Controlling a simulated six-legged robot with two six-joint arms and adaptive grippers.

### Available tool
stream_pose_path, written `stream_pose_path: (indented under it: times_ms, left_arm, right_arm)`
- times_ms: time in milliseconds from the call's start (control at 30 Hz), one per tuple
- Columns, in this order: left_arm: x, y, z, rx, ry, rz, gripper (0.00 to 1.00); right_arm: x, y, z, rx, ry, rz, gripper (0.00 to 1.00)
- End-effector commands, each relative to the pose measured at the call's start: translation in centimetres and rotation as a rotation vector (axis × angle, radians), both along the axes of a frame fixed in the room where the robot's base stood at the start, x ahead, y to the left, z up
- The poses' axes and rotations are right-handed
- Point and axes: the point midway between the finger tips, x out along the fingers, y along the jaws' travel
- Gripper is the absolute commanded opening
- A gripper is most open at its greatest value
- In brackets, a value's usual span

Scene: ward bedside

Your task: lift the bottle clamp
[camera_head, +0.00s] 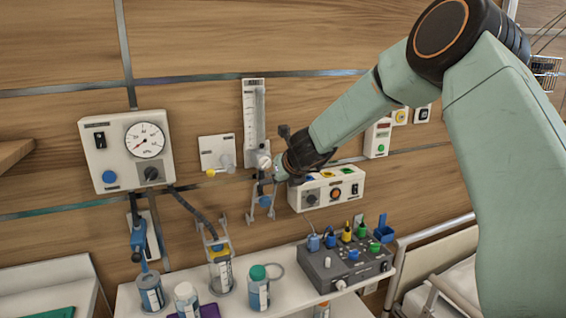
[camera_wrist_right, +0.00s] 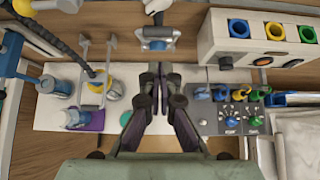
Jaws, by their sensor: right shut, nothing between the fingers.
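A metal clamp with two prongs and a blue knob (camera_head: 265,201) hangs on the wall below the flow tube; it also shows at the top middle of the right wrist view (camera_wrist_right: 158,45). A second two-pronged holder (camera_head: 213,238) with a yellow part is around a clear bottle (camera_head: 222,276) on the shelf. I cannot tell for sure which is the bottle clamp. My right gripper (camera_head: 264,180) is close to the blue-knobbed clamp in the head view. In the wrist view its fingers (camera_wrist_right: 160,72) are together and empty, just below that clamp. My left gripper is out of view.
A gauge panel (camera_head: 128,152) is at left and a white control box (camera_head: 327,190) at right on the wall. Several bottles, including a green-capped one (camera_head: 258,287), and a dark knobbed unit (camera_head: 345,264) stand on the white shelf (camera_head: 290,308). A bed rail is at right.

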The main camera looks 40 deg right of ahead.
Motion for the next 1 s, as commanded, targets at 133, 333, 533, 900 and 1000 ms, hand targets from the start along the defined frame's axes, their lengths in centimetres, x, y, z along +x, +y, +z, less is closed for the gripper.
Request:
stream_pose_path:
  times_ms: [133, 333, 533, 900, 1000]
  left_arm:
    - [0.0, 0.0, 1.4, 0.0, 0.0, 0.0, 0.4]
    - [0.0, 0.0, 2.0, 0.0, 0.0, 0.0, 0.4]
    - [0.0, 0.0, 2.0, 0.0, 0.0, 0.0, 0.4]
    - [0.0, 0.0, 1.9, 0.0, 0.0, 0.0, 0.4]
    - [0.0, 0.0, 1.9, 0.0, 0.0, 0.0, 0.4]
  right_arm:
    - [-1.1, 0.2, 2.8, 0.002, -0.001, -0.001, 0.0]
    - [-2.1, 0.4, 4.3, 0.001, 0.0, -0.001, 0.0]
    - [-2.3, 0.5, 4.5, -0.001, 0.001, 0.0, 0.0]
    - [-2.4, 0.6, 4.4, 0.0, 0.001, 0.0, 0.0]
    - [-2.4, 0.6, 4.4, -0.009, 0.003, 0.008, 0.0]
